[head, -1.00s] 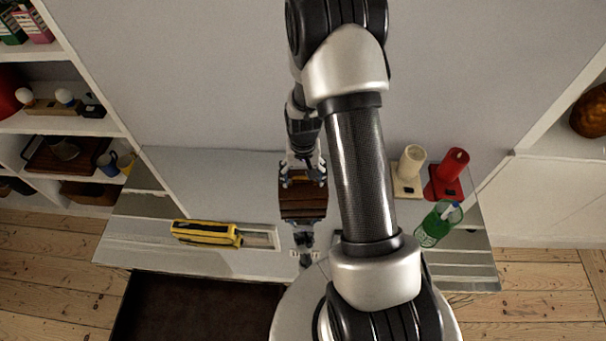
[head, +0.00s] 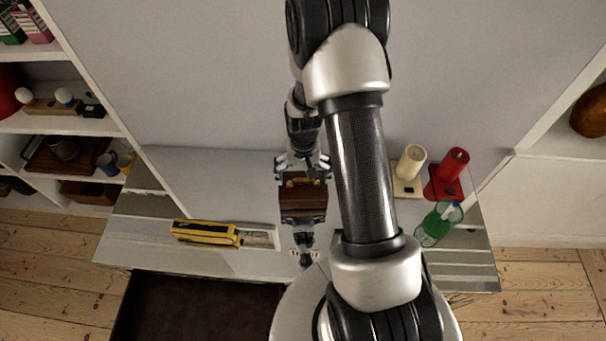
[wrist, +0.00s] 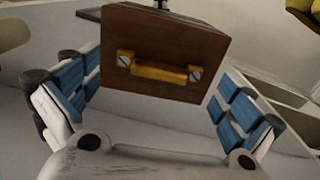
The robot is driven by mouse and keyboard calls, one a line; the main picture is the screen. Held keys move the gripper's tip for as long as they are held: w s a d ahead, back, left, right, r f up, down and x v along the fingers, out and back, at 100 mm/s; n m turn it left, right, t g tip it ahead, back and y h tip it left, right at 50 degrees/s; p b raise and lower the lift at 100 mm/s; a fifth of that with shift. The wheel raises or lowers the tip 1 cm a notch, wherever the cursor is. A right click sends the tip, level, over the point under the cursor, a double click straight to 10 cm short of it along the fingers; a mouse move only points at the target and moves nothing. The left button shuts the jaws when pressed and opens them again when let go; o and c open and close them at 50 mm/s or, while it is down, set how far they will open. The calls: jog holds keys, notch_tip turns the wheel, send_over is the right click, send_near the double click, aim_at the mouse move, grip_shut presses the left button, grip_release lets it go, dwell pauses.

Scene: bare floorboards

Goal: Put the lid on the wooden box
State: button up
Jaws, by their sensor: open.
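The wooden box (head: 304,208) stands on the white table, dark brown, just in front of my gripper. A brown wooden panel with a yellow handle (wrist: 160,70), apparently the lid, fills the upper middle of the wrist view. The handle (head: 300,182) also shows at the box's far end in the head view. I cannot tell how squarely the lid sits on the box. My gripper (head: 303,174) is open, its blue-padded fingers spread either side of the handle. In the wrist view, my gripper (wrist: 155,97) has visible gaps between both fingers and the handle.
A yellow tool (head: 205,232) lies left of the box. A small dark object (head: 305,241) is close in front of the box. The table's back left is clear.

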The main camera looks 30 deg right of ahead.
notch_tip(320, 180, up, 2)
jog(key=shift+s+a+r+p, duration=0.1)
jog(key=shift+s+p, duration=0.05)
jog(key=shift+p, duration=0.65)
jog(key=shift+r+p, duration=1.3)
jog(key=shift+r, duration=0.5)
